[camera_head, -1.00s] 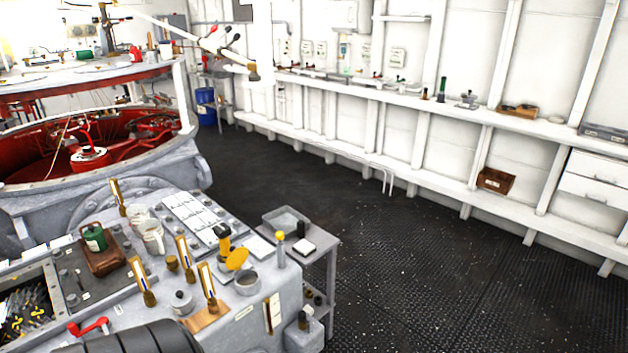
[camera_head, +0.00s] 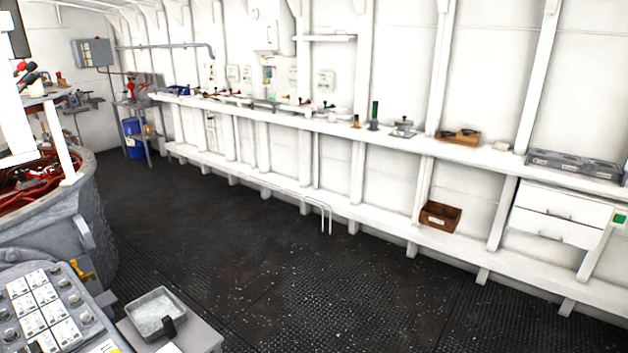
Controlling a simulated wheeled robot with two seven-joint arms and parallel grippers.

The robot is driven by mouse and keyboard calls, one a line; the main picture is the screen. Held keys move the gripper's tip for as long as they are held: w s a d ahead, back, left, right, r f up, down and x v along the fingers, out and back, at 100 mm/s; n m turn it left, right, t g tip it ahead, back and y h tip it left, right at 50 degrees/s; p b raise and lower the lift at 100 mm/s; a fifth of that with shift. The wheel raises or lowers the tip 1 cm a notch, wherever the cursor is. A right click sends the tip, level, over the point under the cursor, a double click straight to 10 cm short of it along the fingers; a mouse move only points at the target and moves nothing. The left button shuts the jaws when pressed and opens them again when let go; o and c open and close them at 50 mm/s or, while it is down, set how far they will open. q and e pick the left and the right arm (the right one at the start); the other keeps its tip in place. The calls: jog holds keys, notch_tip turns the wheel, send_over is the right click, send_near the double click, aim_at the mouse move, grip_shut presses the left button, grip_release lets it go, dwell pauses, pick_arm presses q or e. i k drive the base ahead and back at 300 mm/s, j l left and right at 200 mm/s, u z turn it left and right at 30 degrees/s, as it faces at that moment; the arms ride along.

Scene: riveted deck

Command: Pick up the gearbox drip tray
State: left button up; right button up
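A shallow grey metal tray (camera_head: 153,314) sits on a small grey side table (camera_head: 205,338) at the lower left. It looks like the drip tray, though no label shows. Its inside looks pale and mostly bare, and a dark upright handle or tool stands at its near right edge. A grey compartmented tray (camera_head: 574,166) also lies on the long wall shelf at the far right; I cannot tell its use. Neither of my grippers shows in the view.
A grey console (camera_head: 45,310) with white label plates stands left of the side table. A round grey housing with red inside (camera_head: 50,225) is behind it. A wooden box (camera_head: 440,215) sits on the lower wall ledge. The dark deck (camera_head: 270,260) is clear.

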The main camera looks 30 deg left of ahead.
aim_at(156, 313)
jog(key=i+u, duration=0.6)
jog(key=u, duration=0.15)
jog(key=i+l+u, duration=0.2)
jog(key=u, duration=0.2)
jog(key=i+l+u, duration=0.35)
jog(key=j, duration=0.1)
